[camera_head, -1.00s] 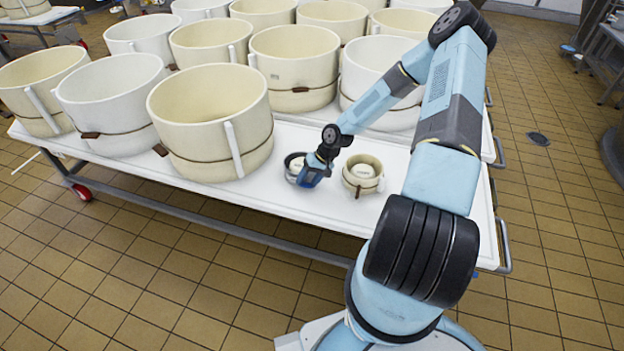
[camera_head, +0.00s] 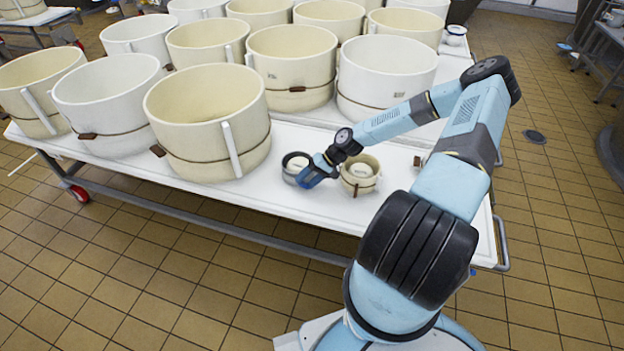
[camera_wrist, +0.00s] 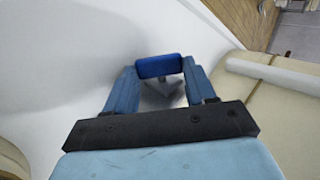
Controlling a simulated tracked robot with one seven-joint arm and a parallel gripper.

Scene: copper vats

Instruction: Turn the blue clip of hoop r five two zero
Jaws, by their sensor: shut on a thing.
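A blue clip (camera_wrist: 160,66) shows between the fingertips of my gripper (camera_wrist: 162,76) in the wrist view. The fingers are shut on it. A grey metal part shows just behind the clip. In the head view my gripper (camera_head: 306,180) is low at the right side of a small dark-rimmed hoop (camera_head: 291,160). The clip cannot be made out there. A small cream hoop (camera_head: 352,186) stands just right of the gripper, partly behind my wrist. I cannot read any hoop's number.
The hoops stand on a white table (camera_head: 262,195). A large cream hoop (camera_head: 190,150) stands to the left, with a large white hoop (camera_head: 385,62) behind. Several more large hoops fill the back. The table's front edge is clear, with tiled floor (camera_head: 200,270) before it.

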